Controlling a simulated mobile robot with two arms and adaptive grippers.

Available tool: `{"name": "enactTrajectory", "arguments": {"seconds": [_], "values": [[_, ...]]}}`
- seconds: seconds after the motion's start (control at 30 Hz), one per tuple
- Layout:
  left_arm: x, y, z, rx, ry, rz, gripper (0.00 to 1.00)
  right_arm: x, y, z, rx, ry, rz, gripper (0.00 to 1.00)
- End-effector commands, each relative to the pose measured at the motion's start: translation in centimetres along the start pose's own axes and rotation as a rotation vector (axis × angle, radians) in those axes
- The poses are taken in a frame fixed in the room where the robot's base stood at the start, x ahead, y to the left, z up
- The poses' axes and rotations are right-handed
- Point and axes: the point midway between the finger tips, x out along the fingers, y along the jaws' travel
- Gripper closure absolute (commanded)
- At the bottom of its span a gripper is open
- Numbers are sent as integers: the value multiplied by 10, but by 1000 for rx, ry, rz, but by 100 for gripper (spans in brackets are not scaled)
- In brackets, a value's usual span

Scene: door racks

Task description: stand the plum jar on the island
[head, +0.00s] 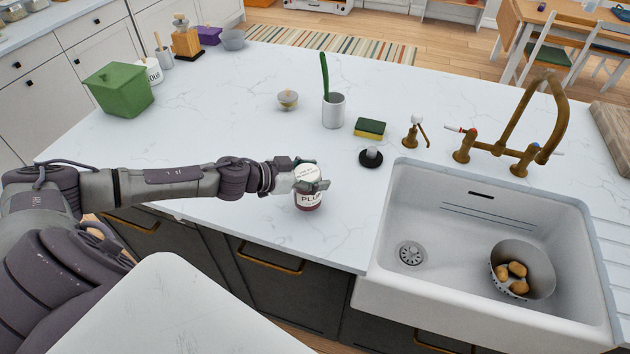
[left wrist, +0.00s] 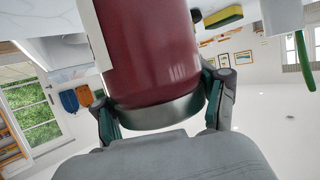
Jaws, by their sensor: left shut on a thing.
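The plum jar (head: 309,200) has dark red contents and a white label. It is upright over the island (head: 220,150), near its front edge, left of the sink. I cannot tell whether its base touches the top. My left gripper (head: 310,182) is shut on the jar near its lid. In the left wrist view the jar (left wrist: 150,55) appears upside down, with the fingers of my left gripper (left wrist: 163,112) on both sides of its lid end. My right gripper is not in view.
The white sink (head: 405,300) holds a colander (head: 535,262) with potatoes. A black stopper (head: 371,158), a sponge (head: 370,127), a white cup (head: 333,112) and a small lidded pot (head: 288,100) stand behind the jar. A green bin (head: 120,92) is at the left. Free room lies between.

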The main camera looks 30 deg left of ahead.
Motion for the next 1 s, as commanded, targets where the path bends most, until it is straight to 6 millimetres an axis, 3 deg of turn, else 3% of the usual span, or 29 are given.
{"name": "enactTrajectory", "arguments": {"seconds": [0.13,0.57,0.6,0.73,1.0], "values": [[7,0,15,-1,3,0,87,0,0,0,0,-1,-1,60],[10,0,21,0,3,0,87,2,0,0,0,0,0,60],[10,0,22,0,1,0,26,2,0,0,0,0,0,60],[10,0,22,0,0,0,5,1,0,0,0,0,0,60],[10,0,22,0,1,0,4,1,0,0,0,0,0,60]]}}
